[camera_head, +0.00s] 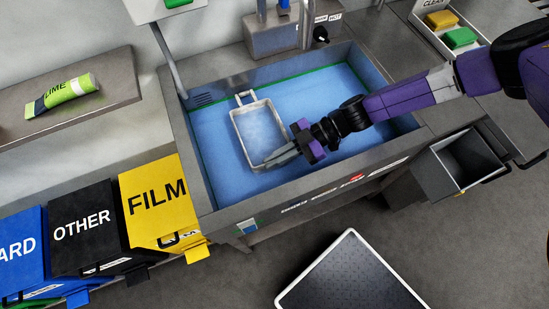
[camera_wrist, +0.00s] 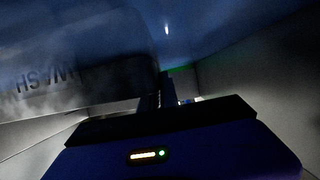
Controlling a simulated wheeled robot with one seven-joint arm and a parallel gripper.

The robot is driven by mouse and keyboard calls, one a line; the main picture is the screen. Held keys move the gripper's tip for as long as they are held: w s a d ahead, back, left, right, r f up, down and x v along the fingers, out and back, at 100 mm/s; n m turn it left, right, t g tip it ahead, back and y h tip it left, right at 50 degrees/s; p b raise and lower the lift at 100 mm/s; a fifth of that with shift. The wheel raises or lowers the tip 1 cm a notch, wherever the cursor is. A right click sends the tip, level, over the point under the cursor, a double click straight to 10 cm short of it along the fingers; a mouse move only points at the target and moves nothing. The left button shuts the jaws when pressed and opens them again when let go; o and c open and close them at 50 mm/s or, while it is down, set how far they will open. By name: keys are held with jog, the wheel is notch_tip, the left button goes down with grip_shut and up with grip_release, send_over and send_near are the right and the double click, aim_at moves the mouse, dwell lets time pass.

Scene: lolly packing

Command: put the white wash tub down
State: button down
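The white wash tub (camera_head: 236,128) is a rectangular open tub with a whitish rim, seen inside the blue-lined sink (camera_head: 210,160). A loop handle (camera_head: 243,97) shows at its far end. My gripper (camera_head: 268,163) reaches in from the right and is at the tub's near end, its fingers close together on the rim or near handle, which they hide. In the dark wrist view, the tub's wall with WASH lettering (camera_wrist: 48,82) is at the left, close to my narrow fingers (camera_wrist: 164,88). I cannot tell whether the tub's base touches the sink floor.
Steel sink walls (camera_head: 290,192) surround the tub, with a tap unit (camera_head: 275,38) behind. Blue sink floor is free right and left of the tub. Yellow FILM (camera_head: 160,200) and black OTHER (camera_head: 83,228) bins stand left; an open grey bin (camera_head: 470,160) is right.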

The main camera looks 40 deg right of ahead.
aim_at(275, 170)
jog(key=shift+f, duration=2)
jog(key=c, duration=1.6)
grip_release()
jog(key=shift+f, duration=0.1)
jog(key=b+v, duration=0.2)
jog(key=v, duration=1)
